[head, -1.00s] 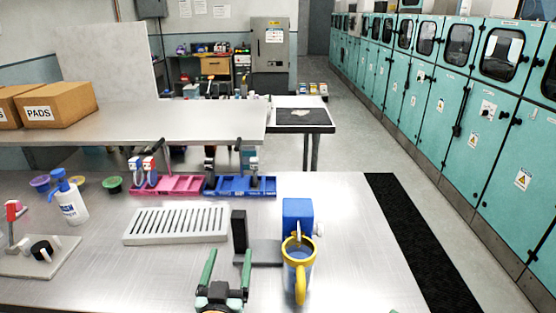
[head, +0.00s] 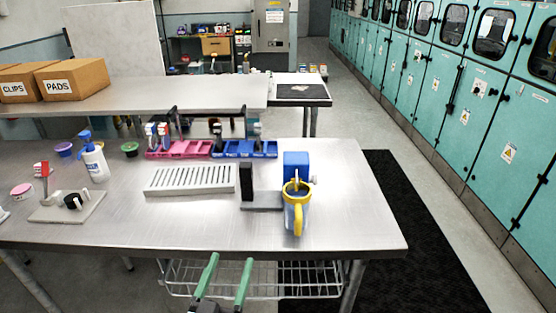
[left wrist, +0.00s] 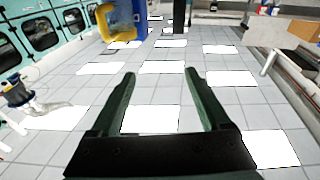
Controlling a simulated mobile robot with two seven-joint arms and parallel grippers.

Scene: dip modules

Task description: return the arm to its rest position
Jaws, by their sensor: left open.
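My left gripper (head: 223,280) is at the bottom of the head view, in front of the table's near edge. Its two green fingers are apart with nothing between them. The left wrist view also shows the open, empty gripper (left wrist: 166,100). A mug with a yellow handle and rim (head: 297,212) stands on the table (head: 190,225), next to a blue block-shaped device (head: 296,165). The gripper is apart from both. My right gripper is in neither view.
A wire basket (head: 270,277) hangs under the table near the gripper. A white slotted rack (head: 190,180), pink bins (head: 180,149), blue bins (head: 245,149) and a spray bottle (head: 95,163) are on the table. Cardboard boxes (head: 75,80) stand on the shelf. Floor to the right is free.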

